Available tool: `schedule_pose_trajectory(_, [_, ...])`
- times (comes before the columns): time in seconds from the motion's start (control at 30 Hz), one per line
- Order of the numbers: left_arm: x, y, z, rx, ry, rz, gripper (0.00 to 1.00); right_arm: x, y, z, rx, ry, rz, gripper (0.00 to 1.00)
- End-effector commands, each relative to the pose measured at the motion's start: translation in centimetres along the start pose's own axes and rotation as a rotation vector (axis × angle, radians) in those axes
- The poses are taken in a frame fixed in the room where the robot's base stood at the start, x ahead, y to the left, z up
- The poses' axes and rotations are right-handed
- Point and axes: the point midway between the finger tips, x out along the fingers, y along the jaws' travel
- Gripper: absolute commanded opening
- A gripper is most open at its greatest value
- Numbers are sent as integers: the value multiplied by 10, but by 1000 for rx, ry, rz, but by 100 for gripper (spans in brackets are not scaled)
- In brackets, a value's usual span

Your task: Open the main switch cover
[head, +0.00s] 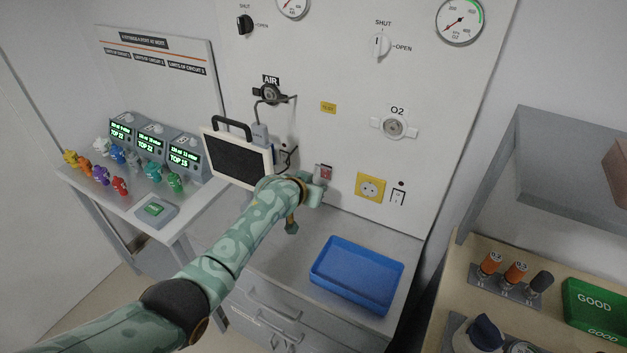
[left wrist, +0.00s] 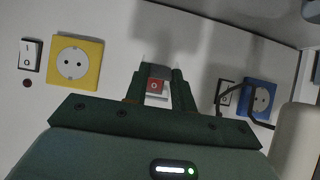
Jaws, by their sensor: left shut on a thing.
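The main switch is a small red switch on the white wall panel (head: 350,140), low and near its middle. Its see-through grey cover (head: 323,172) shows just above my left gripper (head: 312,190) in the head view. In the left wrist view, the red switch (left wrist: 155,86) sits between the two dark green fingers of my left gripper (left wrist: 158,88), with the greyish cover (left wrist: 160,71) around it. The gripper is shut on the cover. How far the cover is tilted is hard to tell. My right gripper is not in view.
A yellow socket (head: 371,187) and a rocker switch (head: 398,196) are right of the main switch. A dark screen (head: 238,156) stands to its left. A blue tray (head: 357,275) lies on the counter below. A cable runs near the blue socket (left wrist: 262,97).

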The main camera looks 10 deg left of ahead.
Motion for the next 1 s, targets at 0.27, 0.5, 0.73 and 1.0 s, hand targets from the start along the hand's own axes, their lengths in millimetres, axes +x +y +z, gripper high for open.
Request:
schedule_pose_trajectory(0.27, [-1, 0, -1, -1, -24, 0, 2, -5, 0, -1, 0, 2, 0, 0])
schedule_pose_trajectory(0.5, [-1, 0, 0, 0, -23, 0, 2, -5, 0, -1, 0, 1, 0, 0])
schedule_pose_trajectory(0.73, [-1, 0, -1, 0, -23, 0, 47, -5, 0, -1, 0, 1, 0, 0])
schedule_pose_trajectory(1.0, [-12, 0, -3, 0, -23, 0, 47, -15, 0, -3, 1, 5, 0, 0])
